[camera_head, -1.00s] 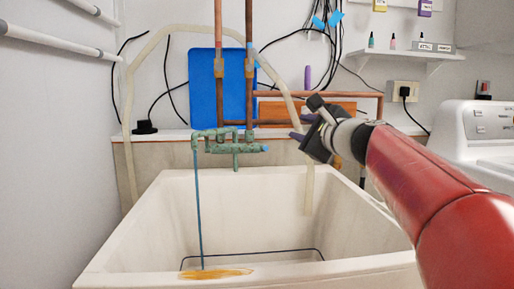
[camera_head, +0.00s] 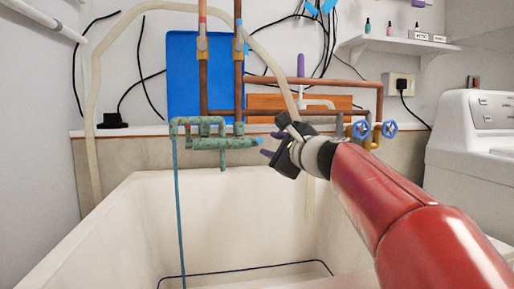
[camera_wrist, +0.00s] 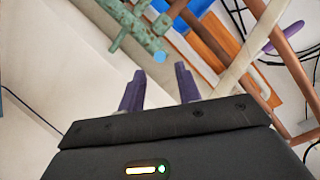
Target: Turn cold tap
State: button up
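A green, corroded tap fixture (camera_head: 215,142) is fixed at the back of the white basin. A small blue knob (camera_head: 259,140) caps its right end and also shows in the wrist view (camera_wrist: 160,57). Which knob is the cold tap is not labelled. My gripper (camera_head: 267,146) is just right of this blue end in the head view. In the wrist view, its two purple fingers (camera_wrist: 159,84) stand apart with nothing between them. The blue knob appears just beyond the gap, and contact is not visible.
Two blue wheel valves (camera_head: 375,129) sit on pipes to the right. Copper pipes (camera_head: 239,70) rise behind the fixture, and a pale hose (camera_head: 268,45) arches over it. A white basin (camera_head: 135,205) lies below. A white appliance (camera_head: 465,165) stands at right.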

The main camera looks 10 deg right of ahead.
aim_at(260, 141)
jog(key=p+x, duration=0.1)
jog(key=x, duration=0.6)
grip_shut()
